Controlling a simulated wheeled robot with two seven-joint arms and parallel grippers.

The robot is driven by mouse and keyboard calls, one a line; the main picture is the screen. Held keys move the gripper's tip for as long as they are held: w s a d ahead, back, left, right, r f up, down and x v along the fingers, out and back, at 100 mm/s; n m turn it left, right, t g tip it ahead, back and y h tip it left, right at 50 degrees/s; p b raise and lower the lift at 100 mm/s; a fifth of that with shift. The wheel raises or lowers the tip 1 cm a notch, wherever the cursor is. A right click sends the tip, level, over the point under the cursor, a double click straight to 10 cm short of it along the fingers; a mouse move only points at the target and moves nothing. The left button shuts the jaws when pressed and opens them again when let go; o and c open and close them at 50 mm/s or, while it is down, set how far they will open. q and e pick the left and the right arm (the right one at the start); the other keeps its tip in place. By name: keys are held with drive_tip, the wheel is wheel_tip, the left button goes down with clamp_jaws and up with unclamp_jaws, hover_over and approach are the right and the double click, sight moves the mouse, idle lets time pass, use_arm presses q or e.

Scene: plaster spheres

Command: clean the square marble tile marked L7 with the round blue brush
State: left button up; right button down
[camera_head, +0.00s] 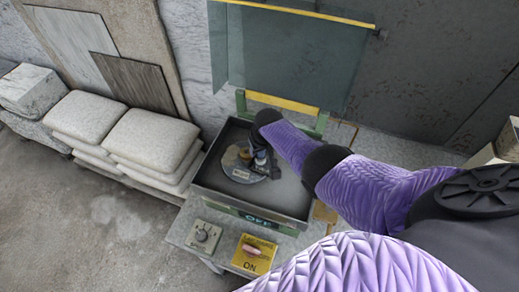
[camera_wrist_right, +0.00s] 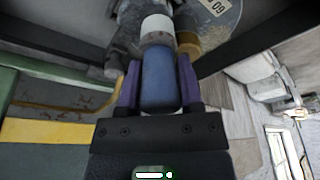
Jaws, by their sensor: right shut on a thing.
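My right gripper (camera_head: 261,158) reaches down into a dark tray on the bench. In the right wrist view its purple fingers (camera_wrist_right: 159,85) are shut on a blue cylinder (camera_wrist_right: 159,80) with a white collar, which looks like the brush's handle. Its lower end is hard to make out. Below it lies a grey round disc (camera_head: 240,174), which also shows in the wrist view (camera_wrist_right: 222,28) with a label that seems to read 60 or 09. I see no square tile marked L7. My left gripper is not in view.
The tray (camera_head: 208,189) has raised walls. A tan round piece (camera_wrist_right: 189,42) is beside the held cylinder. A glass screen (camera_head: 290,50) hangs behind. A grey dial box (camera_head: 204,236) and a yellow switch box (camera_head: 253,254) are in front. Stacked pale sacks (camera_head: 150,138) stand left.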

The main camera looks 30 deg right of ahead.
drive_tip(key=shift+r+p, duration=1.15)
drive_tip(key=shift+r, duration=0.1)
wheel_tip(320, 180, up, 4)
drive_tip(key=p, duration=0.4)
drive_tip(key=shift+r, duration=0.2)
drive_tip(key=shift+f, duration=0.2)
